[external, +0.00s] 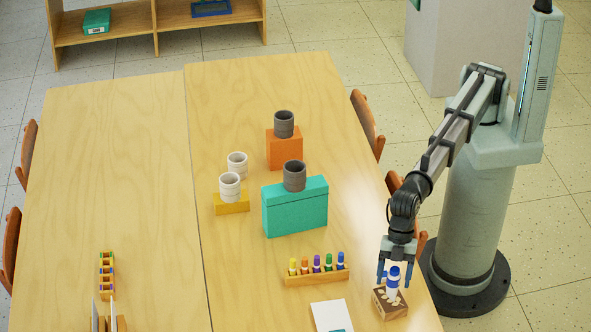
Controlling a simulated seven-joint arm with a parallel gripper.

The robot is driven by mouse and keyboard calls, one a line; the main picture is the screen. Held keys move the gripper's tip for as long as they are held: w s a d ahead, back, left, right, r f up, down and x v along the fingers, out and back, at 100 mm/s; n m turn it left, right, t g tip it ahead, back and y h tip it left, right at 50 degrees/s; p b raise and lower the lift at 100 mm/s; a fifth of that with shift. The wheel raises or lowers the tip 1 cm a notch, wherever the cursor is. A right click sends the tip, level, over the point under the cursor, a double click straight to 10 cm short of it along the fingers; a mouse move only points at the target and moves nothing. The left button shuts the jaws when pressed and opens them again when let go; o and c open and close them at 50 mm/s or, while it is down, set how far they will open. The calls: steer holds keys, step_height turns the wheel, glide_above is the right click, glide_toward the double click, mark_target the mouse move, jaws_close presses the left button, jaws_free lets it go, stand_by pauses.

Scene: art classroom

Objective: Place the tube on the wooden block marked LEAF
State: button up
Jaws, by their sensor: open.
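A white tube with a blue cap (393,284) stands nearly upright on a small brown wooden block (390,305) at the front right of the table. The block has pale marks on its side, too small to read. My gripper (394,277) points down at the tube, its blue fingers apart on either side of the capped upper part. Whether a finger touches the tube cannot be told. The tube's foot appears to rest on the block's top.
A wooden rack (317,280) of several coloured tubes stands to the left, with a white sheet (331,316) in front. A teal box (295,207), an orange block (284,150) and a yellow block (232,205) bear cups. The table's right edge is close to the wooden block.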

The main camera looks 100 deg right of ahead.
steer(key=shift+r, duration=0.15)
steer(key=v, duration=1.2)
steer(key=shift+a, duration=0.1)
stand_by(0.3)
